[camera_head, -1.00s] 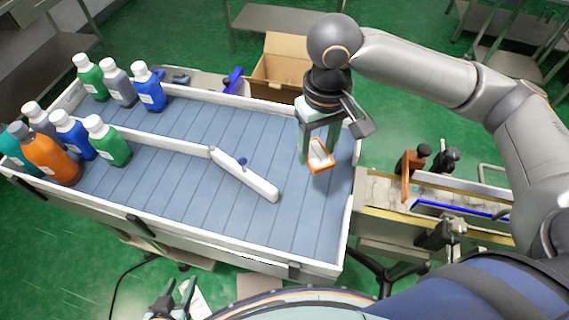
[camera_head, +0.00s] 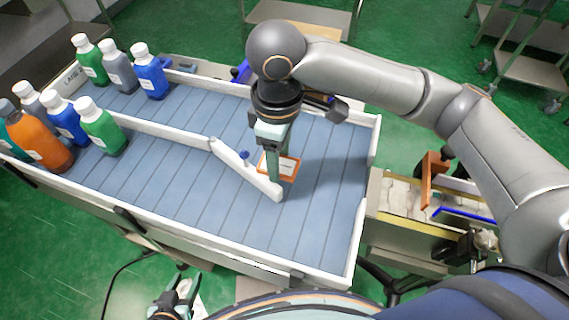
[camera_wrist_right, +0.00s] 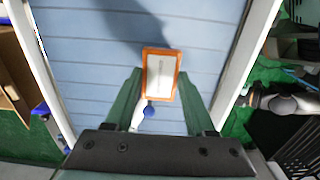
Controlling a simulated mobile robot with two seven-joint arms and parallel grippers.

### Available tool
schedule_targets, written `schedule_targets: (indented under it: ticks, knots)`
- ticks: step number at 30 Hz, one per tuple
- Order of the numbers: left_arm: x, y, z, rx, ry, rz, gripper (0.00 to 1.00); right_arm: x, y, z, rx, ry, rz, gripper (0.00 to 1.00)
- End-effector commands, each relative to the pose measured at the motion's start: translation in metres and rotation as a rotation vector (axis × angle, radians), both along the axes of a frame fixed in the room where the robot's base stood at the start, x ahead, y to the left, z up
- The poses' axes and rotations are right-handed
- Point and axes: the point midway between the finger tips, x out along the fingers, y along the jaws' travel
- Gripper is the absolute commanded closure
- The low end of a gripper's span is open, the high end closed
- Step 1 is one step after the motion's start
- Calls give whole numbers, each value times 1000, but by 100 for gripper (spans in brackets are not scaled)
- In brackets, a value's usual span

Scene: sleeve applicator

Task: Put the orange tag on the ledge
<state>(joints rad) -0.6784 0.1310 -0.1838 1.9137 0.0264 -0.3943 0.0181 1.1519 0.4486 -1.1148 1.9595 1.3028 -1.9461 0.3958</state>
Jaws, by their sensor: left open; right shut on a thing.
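The orange tag (camera_head: 284,167) has an orange rim and a pale face. My right gripper (camera_head: 270,174) is shut on it and holds it over the blue slatted conveyor, beside the free end of the white angled bar. In the right wrist view the tag (camera_wrist_right: 160,75) shows at the tips of the green fingers (camera_wrist_right: 160,98). Whether it touches the bar or the slats is unclear. My left gripper (camera_head: 178,298) is open and empty at the bottom edge, off the conveyor. I cannot tell for sure which surface is the ledge.
The conveyor has white side rails (camera_head: 362,215). The white angled bar (camera_head: 245,170) with a blue knob crosses its middle. Several green, grey, blue and orange bottles (camera_head: 40,140) stand at the left. A narrow belt unit (camera_head: 405,205) stands at the right. The conveyor's right part is clear.

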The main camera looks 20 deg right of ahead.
Motion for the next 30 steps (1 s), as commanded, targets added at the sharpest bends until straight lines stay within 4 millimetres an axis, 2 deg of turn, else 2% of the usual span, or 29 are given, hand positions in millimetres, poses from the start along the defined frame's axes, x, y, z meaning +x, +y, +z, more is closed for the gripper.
schedule_targets:
  ticks: [3,8,14,21,30]
  knots:
    - [0,0,-5,0,0,0,50,18,-10,-25,-2,2,-5,99]
    - [0,0,-7,0,0,0,50,33,-17,-45,0,0,-2,99]
    - [0,0,-8,0,0,0,50,40,-20,-54,1,0,0,99]
    - [0,0,-11,0,0,0,50,44,-23,-86,0,1,1,99]
    - [0,0,-11,0,0,0,50,45,-22,-90,0,-1,1,99]
